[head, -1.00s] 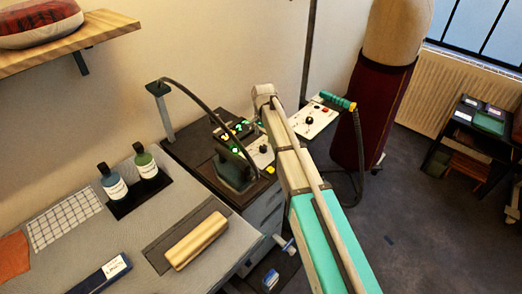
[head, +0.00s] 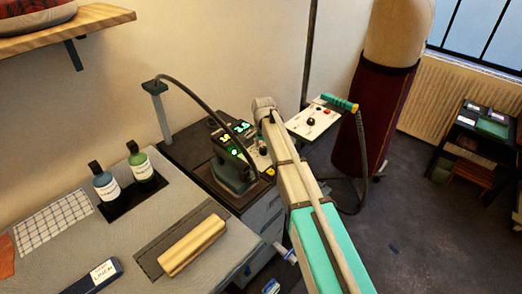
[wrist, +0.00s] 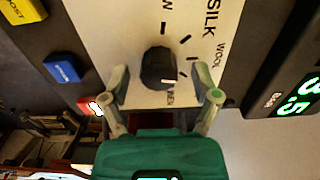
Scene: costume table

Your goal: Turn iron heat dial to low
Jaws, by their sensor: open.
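The black heat dial (wrist: 158,68) is on a pale panel (wrist: 132,35) in the wrist view, with tick marks and the words SILK, WOOL and LINEN around it. A label ending in W is cut off at the top edge. A pale mark on the dial faces the LINEN side. My gripper (wrist: 160,72) is open, its two fingers on either side of the dial; I cannot tell whether they touch it. The dark green iron (head: 234,170) stands on the station in the head view, where my arm hides my gripper.
Yellow (wrist: 26,10), blue (wrist: 65,69) and red (wrist: 90,105) buttons lie left of the panel in the wrist view. A green-lit display (wrist: 298,96) is at right. In the head view, a hose post (head: 158,112) and two bottles (head: 106,186) stand left of the iron.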

